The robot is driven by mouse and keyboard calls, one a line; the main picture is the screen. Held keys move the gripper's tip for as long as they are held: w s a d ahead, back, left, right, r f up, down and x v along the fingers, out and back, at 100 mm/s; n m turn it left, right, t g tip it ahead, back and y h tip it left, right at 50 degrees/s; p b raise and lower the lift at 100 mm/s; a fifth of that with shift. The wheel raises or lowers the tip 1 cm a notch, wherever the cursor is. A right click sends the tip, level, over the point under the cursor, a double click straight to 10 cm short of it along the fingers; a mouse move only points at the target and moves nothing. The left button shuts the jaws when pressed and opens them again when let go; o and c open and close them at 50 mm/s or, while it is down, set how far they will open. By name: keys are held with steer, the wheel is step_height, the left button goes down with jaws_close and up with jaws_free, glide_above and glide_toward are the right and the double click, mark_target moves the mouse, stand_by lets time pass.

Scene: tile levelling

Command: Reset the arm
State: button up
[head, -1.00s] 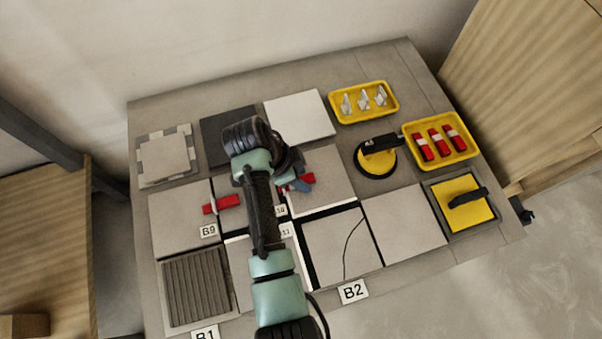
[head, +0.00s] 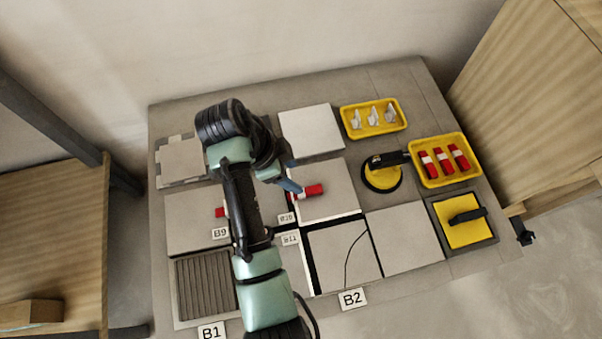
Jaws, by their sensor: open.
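My arm reaches up from the bottom of the head view over the left-middle of the tiled table. My gripper (head: 291,187) is open, with a blue-grey finger showing above the tile marked B10; the rest of it is partly hidden by my wrist. A red wedge with a white band (head: 312,191) lies on that tile just right of the finger, apart from or touching it, I cannot tell. Another red wedge (head: 220,212) shows at the left, partly covered by my arm.
A yellow tray of red wedges (head: 467,181) and a yellow tray of metal clips (head: 399,127) stand at the right and back. A black-and-yellow suction cup (head: 382,183) and a yellow float (head: 464,234) lie nearby. A cracked tile (head: 333,262) is at front centre.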

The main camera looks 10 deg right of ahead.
steer(key=shift+v, duration=1.05)
steer(key=w+a+r+n+t+y, duration=0.1)
steer(key=w+r+n+t, duration=0.2)
steer(key=w+r+t, duration=0.5)
steer(key=w+r+n+t+y, duration=0.1)
steer(key=w+r+n+t, duration=0.15)
steer(key=w+r, duration=0.65)
step_height(320, 180, up, 16)
steer(key=s+n+t, duration=0.3)
steer(key=n+t, duration=0.1)
steer(key=t, duration=0.1)
steer(key=s+a+r+n+t+y+p, duration=0.1)
steer(key=s+r+n+t, duration=0.4)
steer(key=r, duration=0.6)
steer(key=s+a+r+n+t+y+p, duration=0.1)
steer(key=s+r+t, duration=0.2)
steer(key=s+r, duration=0.55)
steer(key=s+a+r+n+t+y+p, duration=0.1)
steer(key=s+r+n+t, duration=0.25)
steer(key=r, duration=0.85)
step_height(320, 180, up, 26)
steer(key=m+p, duration=0.1)
steer(key=p, duration=2.4)
steer(key=shift+a+p, duration=0.2)
steer(key=shift+p, duration=0.1)
